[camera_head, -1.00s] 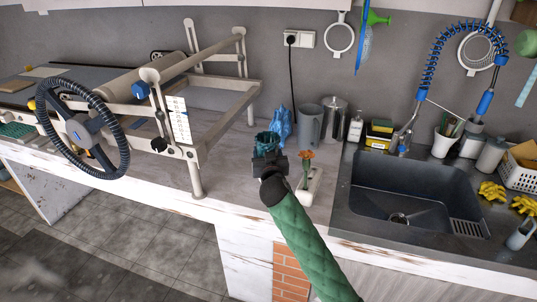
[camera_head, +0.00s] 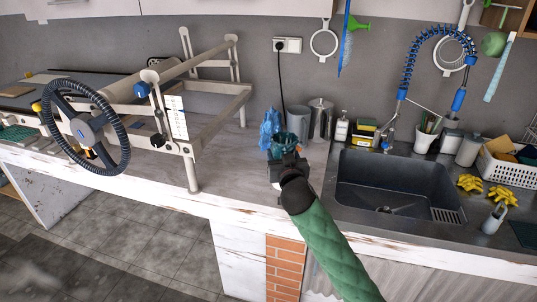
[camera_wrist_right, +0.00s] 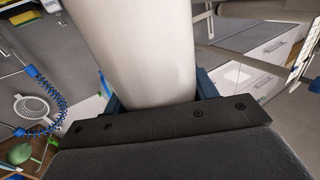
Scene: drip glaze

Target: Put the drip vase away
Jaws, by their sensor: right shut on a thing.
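My right gripper (camera_head: 287,168) is at the end of the green-sleeved arm, above the counter left of the sink. It is shut on a pale, smooth, rounded body that I take to be the drip vase (camera_wrist_right: 135,45). In the right wrist view this body rises out of the top edge between the dark blue fingers. In the head view the gripper hides most of it; a teal part shows just above the jaws. The vase's rim and base are not clear. My left gripper is not in view.
A blue crumpled object (camera_head: 269,128), a grey pitcher (camera_head: 297,124) and a metal canister (camera_head: 320,120) stand just behind the gripper. The sink (camera_head: 395,185) is to the right. A roller press (camera_head: 165,110) with a large handwheel is to the left.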

